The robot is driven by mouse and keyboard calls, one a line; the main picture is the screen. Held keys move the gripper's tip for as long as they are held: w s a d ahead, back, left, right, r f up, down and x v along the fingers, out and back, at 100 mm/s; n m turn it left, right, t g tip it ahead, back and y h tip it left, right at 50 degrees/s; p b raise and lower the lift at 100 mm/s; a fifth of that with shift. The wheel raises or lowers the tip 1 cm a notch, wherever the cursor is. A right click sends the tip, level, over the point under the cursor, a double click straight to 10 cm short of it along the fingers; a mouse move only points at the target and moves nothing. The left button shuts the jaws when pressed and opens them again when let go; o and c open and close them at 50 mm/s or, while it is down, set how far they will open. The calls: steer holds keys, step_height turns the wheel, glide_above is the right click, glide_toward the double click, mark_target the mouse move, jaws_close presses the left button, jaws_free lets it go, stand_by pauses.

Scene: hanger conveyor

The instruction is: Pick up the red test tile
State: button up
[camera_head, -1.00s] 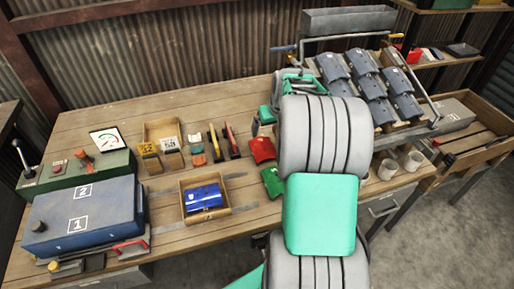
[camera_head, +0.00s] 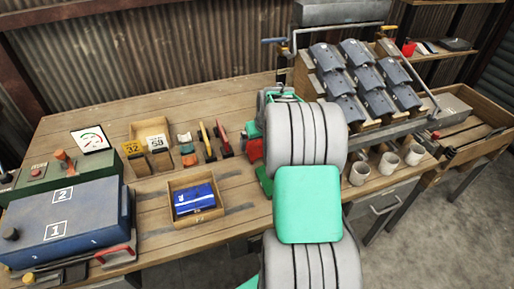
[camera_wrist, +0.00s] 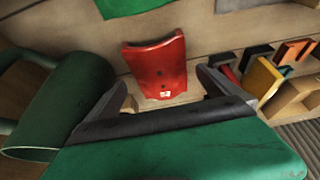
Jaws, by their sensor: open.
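The red test tile (camera_wrist: 157,68) is a curved red piece lying on the wooden bench, with dark holes and a small white mark. In the wrist view it lies just ahead of my gripper (camera_wrist: 168,88), between the lines of its two fingers. My gripper is open and holds nothing. In the head view only part of the red tile (camera_head: 254,150) shows beside my arm, which hides the rest and my fingertips. A green tile (camera_wrist: 132,5) lies past the red one in the wrist view.
A wooden box (camera_head: 215,211) holds a blue tile (camera_head: 194,198). Yellow and red-handled tools (camera_head: 222,140) stand left of my arm. A rack of grey tiles (camera_head: 339,82) and several cups (camera_head: 388,165) are to the right. A blue case (camera_head: 90,222) is at the left.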

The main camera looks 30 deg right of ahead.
mark_target(258, 145)
steer(key=x, duration=0.3)
steer(key=shift+w, duration=0.15)
steer(key=c, duration=1.6)
